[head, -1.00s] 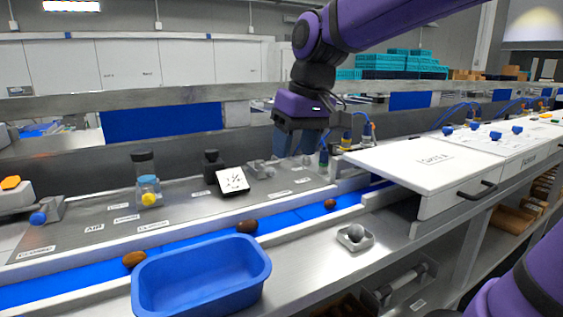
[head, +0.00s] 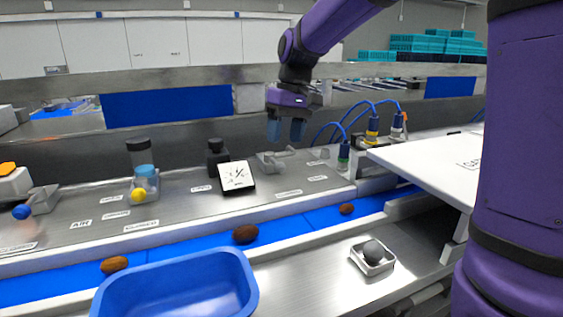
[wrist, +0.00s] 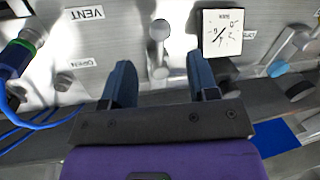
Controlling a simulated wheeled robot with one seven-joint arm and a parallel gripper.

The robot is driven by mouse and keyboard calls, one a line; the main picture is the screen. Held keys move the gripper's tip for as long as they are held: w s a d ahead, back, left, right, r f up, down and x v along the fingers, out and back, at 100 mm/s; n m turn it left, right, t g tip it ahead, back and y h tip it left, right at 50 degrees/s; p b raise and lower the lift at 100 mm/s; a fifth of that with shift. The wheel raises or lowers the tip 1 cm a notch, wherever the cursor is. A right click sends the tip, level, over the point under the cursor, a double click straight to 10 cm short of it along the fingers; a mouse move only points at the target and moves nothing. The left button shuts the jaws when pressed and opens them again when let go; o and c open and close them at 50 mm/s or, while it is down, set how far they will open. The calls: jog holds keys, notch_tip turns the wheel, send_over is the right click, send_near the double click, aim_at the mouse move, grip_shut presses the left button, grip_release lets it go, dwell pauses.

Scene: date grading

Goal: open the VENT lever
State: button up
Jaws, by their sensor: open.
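The VENT lever (head: 275,160) is a small grey metal lever on the steel panel, just right of the tilted white dial. In the wrist view the lever (wrist: 159,32) shows a rounded knob and a short arm, between and beyond my fingers. A VENT label (wrist: 85,14) and an OPEN label (wrist: 80,63) lie to its left there. My gripper (head: 286,134) is open and empty, its blue fingers pointing down above the lever. The gripper (wrist: 160,78) shows both fingers apart in the wrist view, with no visible contact with the lever.
The white dial (head: 237,177) stands close left of the lever. Blue-cabled connectors (head: 343,155) stand to its right. In front run a blue belt (head: 285,224) with brown dates, a blue tub (head: 180,285) and a small tray (head: 387,266) with a grey ball. A white tabletop (head: 430,165) juts in at right.

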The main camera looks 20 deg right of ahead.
jog(key=f, duration=0.3)
jog(key=a+f, duration=0.1)
jog(key=f, duration=0.3)
jog(key=shift+s+a, duration=0.15)
jog(key=shift+a, duration=0.05)
grip_shut()
